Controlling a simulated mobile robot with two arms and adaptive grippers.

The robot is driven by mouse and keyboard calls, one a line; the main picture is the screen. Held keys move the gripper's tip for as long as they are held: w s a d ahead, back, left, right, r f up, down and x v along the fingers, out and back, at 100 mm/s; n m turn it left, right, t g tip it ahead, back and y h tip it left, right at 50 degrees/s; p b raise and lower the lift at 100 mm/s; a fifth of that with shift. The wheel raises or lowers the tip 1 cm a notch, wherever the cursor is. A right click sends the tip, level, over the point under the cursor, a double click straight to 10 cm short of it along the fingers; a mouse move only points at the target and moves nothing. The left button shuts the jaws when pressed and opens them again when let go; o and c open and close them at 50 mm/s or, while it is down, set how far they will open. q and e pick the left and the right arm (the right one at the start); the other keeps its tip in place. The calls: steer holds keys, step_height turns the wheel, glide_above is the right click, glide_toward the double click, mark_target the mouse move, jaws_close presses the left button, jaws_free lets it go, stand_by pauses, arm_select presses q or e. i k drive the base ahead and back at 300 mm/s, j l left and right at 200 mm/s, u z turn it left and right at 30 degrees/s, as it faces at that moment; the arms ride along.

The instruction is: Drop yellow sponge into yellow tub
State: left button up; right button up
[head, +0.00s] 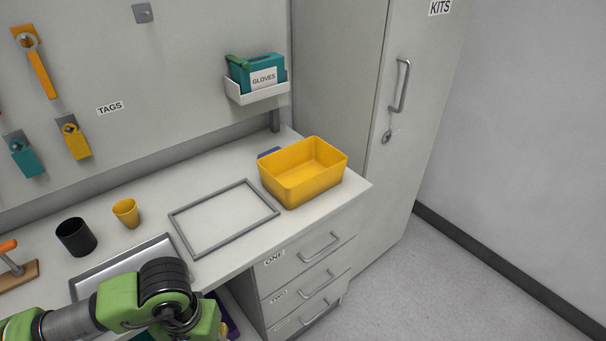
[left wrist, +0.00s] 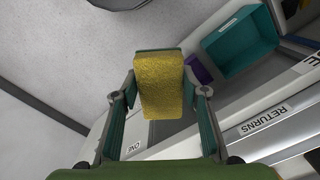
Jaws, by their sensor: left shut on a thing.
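The yellow tub (head: 316,188) stands on the right end of the worktop in the head view. It is open at the top and its visible inside is empty. My left gripper (left wrist: 160,76) is shut on the yellow sponge (left wrist: 161,98), which sits between its two fingers in the left wrist view. In the head view my left arm is at the bottom, in front of the worktop's front edge and to the left of the tub. The fingers and most of the sponge are hidden there. My right gripper is not in view.
A grey frame (head: 187,242) lies flat left of the tub. A yellow cup (head: 126,213) and a black cup (head: 76,238) stand further left. A gloves box (head: 262,79) sits on the wall shelf behind the tub. A teal bin (left wrist: 239,42) shows in the wrist view.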

mark_target(303, 172)
steer(key=i+l+u, duration=0.1)
steer(key=l, duration=0.25)
steer(key=i+l+u, duration=0.1)
steer(key=l, duration=0.25)
steer(key=i+l+u, duration=0.1)
steer(key=l, duration=0.25)
steer(key=i+l+u, duration=0.1)
steer(key=l, duration=0.25)
steer(key=i+l+u, duration=0.1)
steer(key=l, duration=0.3)
steer(key=i, duration=0.1)
